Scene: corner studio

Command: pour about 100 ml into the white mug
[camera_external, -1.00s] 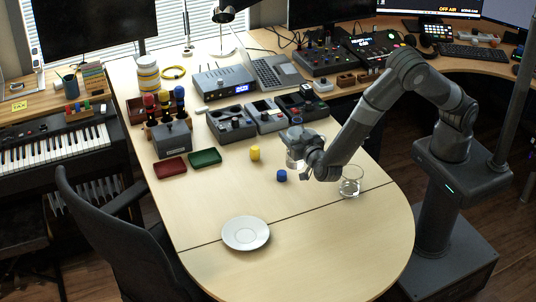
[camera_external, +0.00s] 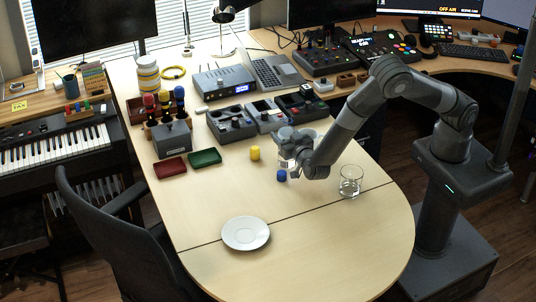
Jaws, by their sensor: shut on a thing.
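My gripper (camera_external: 292,158) is over the middle of the table, just above and right of a blue cap-like piece. It is shut on a pale, glassy-looking thing, mostly hidden by the fingers and wrist; I cannot tell its kind or whether it is tilted. I cannot make out a white mug for certain. A clear drinking glass (camera_external: 351,182) stands upright on the table to the right of my gripper, apart from it. A white saucer (camera_external: 246,233) lies empty near the front of the table.
A blue piece (camera_external: 281,176) and a yellow piece (camera_external: 255,153) stand close to my gripper. A red tray (camera_external: 171,168) and a green tray (camera_external: 205,158) lie to the left. Grey devices (camera_external: 231,124) stand behind. The table front around the saucer is clear.

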